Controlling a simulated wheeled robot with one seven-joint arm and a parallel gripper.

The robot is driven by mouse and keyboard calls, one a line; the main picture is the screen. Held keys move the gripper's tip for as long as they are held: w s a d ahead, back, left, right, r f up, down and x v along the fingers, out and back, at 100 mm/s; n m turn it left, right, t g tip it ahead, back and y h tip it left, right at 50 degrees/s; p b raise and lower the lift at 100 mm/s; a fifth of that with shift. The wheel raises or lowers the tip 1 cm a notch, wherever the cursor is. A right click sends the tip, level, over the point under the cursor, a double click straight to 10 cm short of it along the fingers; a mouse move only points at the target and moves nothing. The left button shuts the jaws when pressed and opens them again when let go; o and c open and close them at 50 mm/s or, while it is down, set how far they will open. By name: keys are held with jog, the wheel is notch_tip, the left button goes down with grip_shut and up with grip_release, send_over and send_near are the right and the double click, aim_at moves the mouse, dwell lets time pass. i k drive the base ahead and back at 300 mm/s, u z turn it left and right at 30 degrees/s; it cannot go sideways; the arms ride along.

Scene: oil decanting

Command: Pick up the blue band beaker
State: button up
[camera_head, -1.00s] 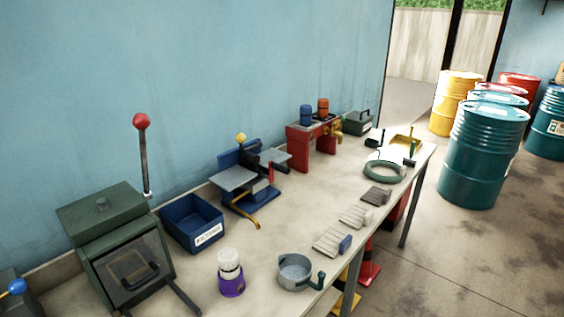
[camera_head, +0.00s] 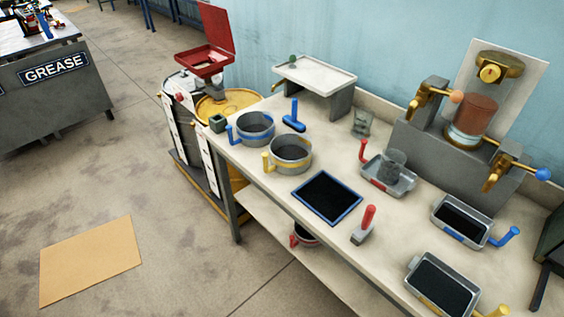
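The blue band beaker (camera_head: 255,130) is a grey round metal vessel with a blue band and a blue handle at its left. It stands upright near the left end of the workbench (camera_head: 262,188). A similar beaker with a yellow band and yellow handle (camera_head: 290,155) stands close beside it, to the right and nearer. My gripper is not in view.
A blue-edged black mat (camera_head: 327,197) and red-handled tool (camera_head: 364,226) lie to the right. Several trays and a brass-valved apparatus (camera_head: 468,120) fill the right. The floor at left is open, with a tan mat (camera_head: 91,262).

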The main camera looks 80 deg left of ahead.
aim_at(391, 168)
jog(key=u, duration=3.25)
jog(key=i, duration=1.65)
